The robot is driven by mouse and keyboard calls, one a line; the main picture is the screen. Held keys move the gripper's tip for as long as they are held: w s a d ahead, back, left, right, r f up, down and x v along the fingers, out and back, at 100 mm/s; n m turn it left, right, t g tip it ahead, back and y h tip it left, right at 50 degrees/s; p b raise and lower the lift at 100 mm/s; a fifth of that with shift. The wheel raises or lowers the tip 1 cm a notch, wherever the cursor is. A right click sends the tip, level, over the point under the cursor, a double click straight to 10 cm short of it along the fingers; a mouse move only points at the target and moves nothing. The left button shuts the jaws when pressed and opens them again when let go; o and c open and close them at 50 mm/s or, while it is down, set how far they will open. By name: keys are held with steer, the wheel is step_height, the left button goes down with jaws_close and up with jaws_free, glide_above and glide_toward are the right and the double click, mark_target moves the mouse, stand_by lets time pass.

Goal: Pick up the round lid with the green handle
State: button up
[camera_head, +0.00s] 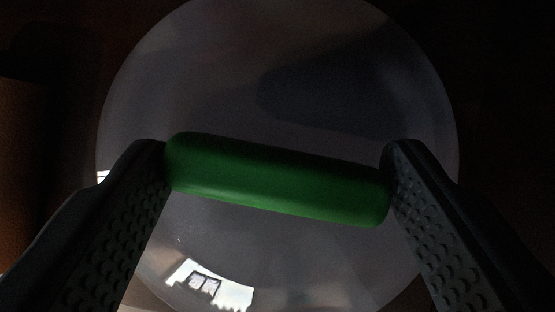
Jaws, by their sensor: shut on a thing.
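The round lid (310,60) is pale, glossy and grey in the dim light. It fills the middle of the view, with its top and bottom edges cut off or close to the frame edge. Its green handle (275,180) is a thick rounded bar, running across the view and tilted slightly down to the right. My gripper (278,178) is shut on the handle, with one dark studded finger pressed on each end of the bar. The fingers hide parts of the lid's lower left and lower right. What is under the lid is hidden.
A brown surface or object (22,180) shows at the left edge, too dark to identify. The area around the lid is very dark, so free room there cannot be judged. A bright window-like reflection lies on the lower part of the lid.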

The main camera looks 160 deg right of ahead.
mark_target(267, 159)
steer(key=shift+r, duration=0.15)
steer(key=shift+r, duration=1.65)
steer(key=shift+s, duration=0.1)
steer(key=shift+s+d, duration=0.1)
steer(key=shift+s, duration=0.35)
